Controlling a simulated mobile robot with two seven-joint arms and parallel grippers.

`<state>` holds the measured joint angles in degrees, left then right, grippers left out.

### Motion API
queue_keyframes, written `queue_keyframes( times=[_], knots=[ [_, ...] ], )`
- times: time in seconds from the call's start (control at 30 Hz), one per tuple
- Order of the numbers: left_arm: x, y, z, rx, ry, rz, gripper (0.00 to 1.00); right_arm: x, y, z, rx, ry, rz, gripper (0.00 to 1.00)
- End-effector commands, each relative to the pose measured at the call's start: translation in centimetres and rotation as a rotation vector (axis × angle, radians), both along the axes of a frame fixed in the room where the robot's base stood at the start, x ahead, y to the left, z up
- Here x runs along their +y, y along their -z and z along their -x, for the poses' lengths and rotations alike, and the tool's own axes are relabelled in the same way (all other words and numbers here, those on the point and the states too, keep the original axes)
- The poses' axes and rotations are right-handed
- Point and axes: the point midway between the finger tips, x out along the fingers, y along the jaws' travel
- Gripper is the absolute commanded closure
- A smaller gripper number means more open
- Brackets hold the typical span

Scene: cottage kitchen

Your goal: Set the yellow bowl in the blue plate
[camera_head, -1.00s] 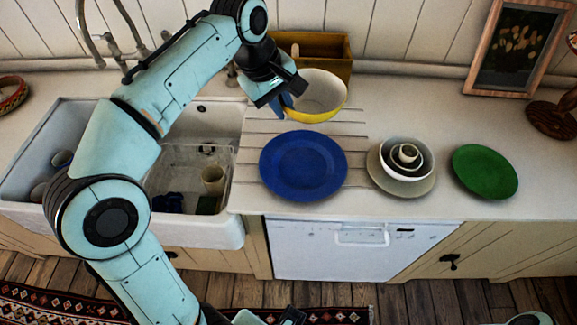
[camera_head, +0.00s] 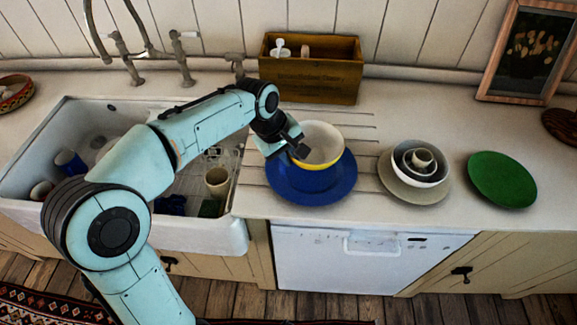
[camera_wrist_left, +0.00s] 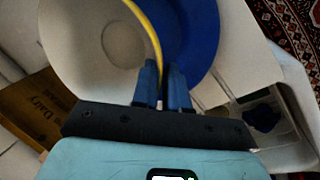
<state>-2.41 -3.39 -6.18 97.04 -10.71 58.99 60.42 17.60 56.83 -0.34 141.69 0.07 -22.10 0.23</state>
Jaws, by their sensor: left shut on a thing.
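The yellow bowl (camera_head: 322,148), white inside with a yellow outer wall, is over the blue plate (camera_head: 335,187) on the counter. My left gripper (camera_head: 299,147) is shut on the bowl's left rim. In the left wrist view the blue fingers (camera_wrist_left: 163,88) pinch the rim of the bowl (camera_wrist_left: 100,45), with the blue plate (camera_wrist_left: 195,35) behind it. The bowl looks nearly upright. I cannot tell whether its base touches the plate. My right gripper is not in view.
A stack of bowls and a cup on a beige plate (camera_head: 393,187) stands right of the blue plate, then a green plate (camera_head: 502,180). A wooden box (camera_head: 311,72) stands behind. The sink (camera_head: 180,228) with dishes lies left.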

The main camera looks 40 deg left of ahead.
Motion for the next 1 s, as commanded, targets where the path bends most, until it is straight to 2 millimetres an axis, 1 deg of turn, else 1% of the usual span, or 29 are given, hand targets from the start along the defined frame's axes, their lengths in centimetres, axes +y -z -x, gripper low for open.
queue_keyframes(
  times=[0.1,0.2,0.27,0.57,0.8,0.83,0.9,1.0],
  knots=[
    [0.0,1.9,0.1,0.004,0.000,0.001,1.00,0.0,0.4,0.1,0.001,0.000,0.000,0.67],
    [0.0,3.3,0.1,0.003,0.000,0.001,1.00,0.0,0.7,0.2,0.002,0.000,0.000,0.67],
    [0.0,3.8,0.0,0.000,-0.001,0.000,1.00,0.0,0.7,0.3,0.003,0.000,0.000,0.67],
    [0.0,4.0,0.0,-0.001,0.000,0.000,1.00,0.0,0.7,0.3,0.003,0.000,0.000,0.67],
    [0.0,4.7,0.0,-0.001,-0.001,0.001,1.00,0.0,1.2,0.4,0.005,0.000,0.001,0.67],
    [0.0,4.8,0.0,0.002,-0.001,0.000,0.80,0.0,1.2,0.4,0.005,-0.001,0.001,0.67],
    [0.0,4.7,0.0,0.001,0.000,0.000,0.61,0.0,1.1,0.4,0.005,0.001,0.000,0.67],
    [0.0,4.7,0.0,0.002,0.000,0.000,0.61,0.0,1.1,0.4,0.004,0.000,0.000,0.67]
  ],
)
